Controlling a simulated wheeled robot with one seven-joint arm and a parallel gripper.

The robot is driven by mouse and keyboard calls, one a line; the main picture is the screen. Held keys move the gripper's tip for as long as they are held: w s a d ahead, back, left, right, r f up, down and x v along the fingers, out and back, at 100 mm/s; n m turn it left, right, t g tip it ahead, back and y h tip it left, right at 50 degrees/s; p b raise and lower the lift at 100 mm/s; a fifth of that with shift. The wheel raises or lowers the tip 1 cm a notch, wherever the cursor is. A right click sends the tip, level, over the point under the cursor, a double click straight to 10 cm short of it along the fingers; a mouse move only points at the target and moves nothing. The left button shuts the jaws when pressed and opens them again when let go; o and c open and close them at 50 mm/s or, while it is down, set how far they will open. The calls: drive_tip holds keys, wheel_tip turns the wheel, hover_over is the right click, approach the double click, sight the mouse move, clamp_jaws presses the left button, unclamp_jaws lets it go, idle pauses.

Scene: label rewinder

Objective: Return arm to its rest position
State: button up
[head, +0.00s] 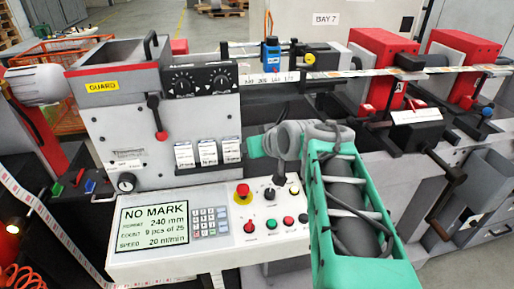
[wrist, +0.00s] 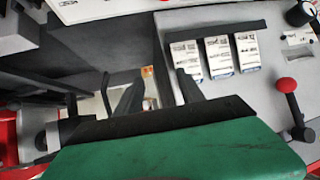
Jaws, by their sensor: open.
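My arm (head: 345,200), teal and grey, reaches forward from the lower right of the head view over the front of the label rewinder (head: 130,135). Its bent wrist is beside the grey front panel, right of the label cards. In the head view the fingers cannot be made out. In the wrist view my gripper (wrist: 158,88) shows two dark fingers apart with nothing held between them. The small label cards (wrist: 217,55) are close beside the fingers there, and the red-knobbed lever (wrist: 285,86) is further right.
The control panel (head: 205,229) with its screen reading NO MARK and several buttons lies below and left of my arm. A label web (head: 350,74) crosses behind it. Red blocks (head: 381,52) and a black crank (head: 447,170) stand to the right.

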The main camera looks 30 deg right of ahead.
idle(0.4)
